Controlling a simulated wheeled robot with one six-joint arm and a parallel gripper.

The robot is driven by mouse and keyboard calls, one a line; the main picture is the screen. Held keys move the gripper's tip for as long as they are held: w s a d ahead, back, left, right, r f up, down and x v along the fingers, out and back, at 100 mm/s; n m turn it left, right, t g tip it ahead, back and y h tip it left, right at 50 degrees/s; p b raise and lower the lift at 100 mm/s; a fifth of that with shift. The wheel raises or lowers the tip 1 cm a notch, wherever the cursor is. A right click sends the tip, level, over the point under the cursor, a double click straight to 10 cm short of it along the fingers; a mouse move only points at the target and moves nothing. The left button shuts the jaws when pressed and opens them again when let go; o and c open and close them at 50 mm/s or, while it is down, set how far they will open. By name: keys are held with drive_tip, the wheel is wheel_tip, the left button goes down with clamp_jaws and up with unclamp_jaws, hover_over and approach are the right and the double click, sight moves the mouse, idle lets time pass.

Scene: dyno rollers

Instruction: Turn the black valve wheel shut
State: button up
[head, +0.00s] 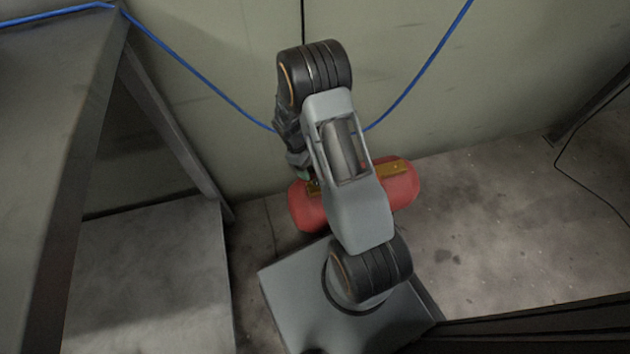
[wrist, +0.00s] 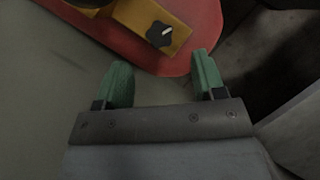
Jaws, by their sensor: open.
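A red tank (head: 310,208) lies on the floor by the wall, partly hidden behind my arm in the head view. It also fills the top of the wrist view (wrist: 205,30). A brass-coloured plate (wrist: 175,40) on it carries a small black knob (wrist: 160,34) with a light pointer mark. Another dark part (wrist: 90,3) is cut off at the top edge; I cannot tell which of the two is the valve wheel. My gripper (wrist: 163,74) has green fingers spread apart with nothing between them. The knob is beyond the fingertips, apart from them.
A blue hose (head: 190,75) hangs along the pale wall (head: 400,40) behind my arm. A grey metal table (head: 45,110) with a lower shelf (head: 150,270) stands at left. A thin black cable (head: 590,175) runs at right. The concrete floor (head: 500,230) right of the tank is clear.

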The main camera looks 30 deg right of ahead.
sight(315, 180)
drive_tip(key=shift+b+x, duration=0.85)
drive_tip(key=shift+x, duration=1.9)
drive_tip(key=shift+w, duration=0.1)
drive_tip(key=shift+c, duration=0.2)
drive_tip(key=c, duration=0.9)
